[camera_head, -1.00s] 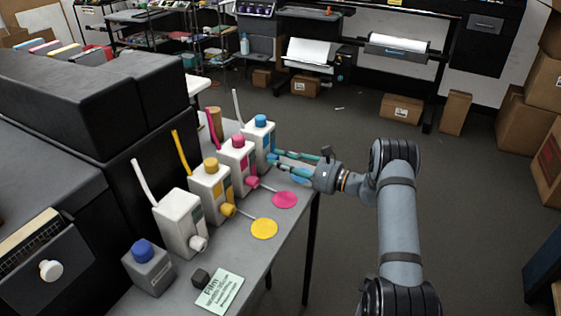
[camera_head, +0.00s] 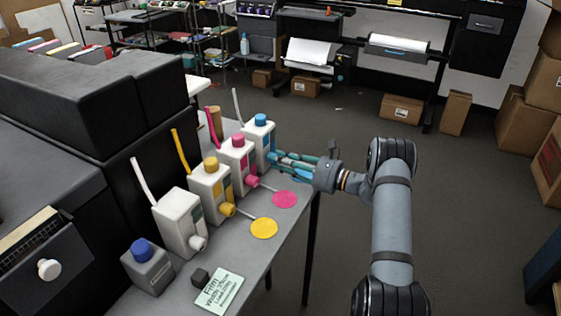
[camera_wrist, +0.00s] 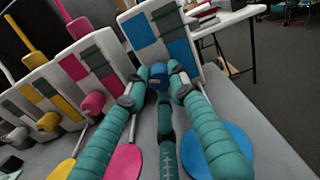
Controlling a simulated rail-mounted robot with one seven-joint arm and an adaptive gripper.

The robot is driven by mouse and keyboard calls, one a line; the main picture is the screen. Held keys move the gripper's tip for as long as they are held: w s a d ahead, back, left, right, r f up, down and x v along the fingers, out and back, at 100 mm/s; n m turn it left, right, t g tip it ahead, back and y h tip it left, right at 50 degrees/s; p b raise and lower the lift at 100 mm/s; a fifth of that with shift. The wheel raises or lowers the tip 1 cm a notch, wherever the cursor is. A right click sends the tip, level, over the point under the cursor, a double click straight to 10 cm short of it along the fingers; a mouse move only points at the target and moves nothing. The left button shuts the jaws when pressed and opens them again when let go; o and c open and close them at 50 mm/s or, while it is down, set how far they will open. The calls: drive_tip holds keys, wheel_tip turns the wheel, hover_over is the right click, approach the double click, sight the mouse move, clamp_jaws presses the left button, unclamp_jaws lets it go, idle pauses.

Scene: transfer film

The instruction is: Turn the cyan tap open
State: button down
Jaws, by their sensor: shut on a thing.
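The cyan tap (camera_wrist: 158,72) sticks out from the front of a white bottle with a blue cap (camera_head: 262,136), the farthest in the row. In the wrist view, the teal fingers of my gripper (camera_wrist: 157,84) reach up on both sides of the tap, with their tips against it. In the head view, my gripper (camera_head: 272,158) comes in from the right, and its fingers hide the tap. My gripper is shut on the tap. A cyan disc (camera_wrist: 234,150) lies below on the table, partly hidden by a finger.
The magenta-marked bottle (camera_head: 238,164), yellow-marked bottle (camera_head: 210,190) and another white bottle (camera_head: 179,222) stand nearer in the row. Magenta (camera_head: 285,199) and yellow (camera_head: 264,228) discs lie in front of them. The table's (camera_head: 287,232) right edge passes below my gripper, with open floor beyond.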

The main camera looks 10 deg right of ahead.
drive_tip(key=m+p, duration=0.1)
drive_tip(key=m, duration=0.5)
drive_tip(key=shift+r+m, duration=0.15)
drive_tip(key=shift+m, duration=0.15)
drive_tip(key=m+p, duration=0.1)
drive_tip(key=m, duration=0.5)
idle(0.4)
drive_tip(key=c, duration=1.5)
unclamp_jaws()
drive_tip(key=shift+o, duration=0.2)
drive_tip(key=shift+d, duration=0.1)
drive_tip(key=v, duration=1.2)
drive_tip(key=x, duration=1.2)
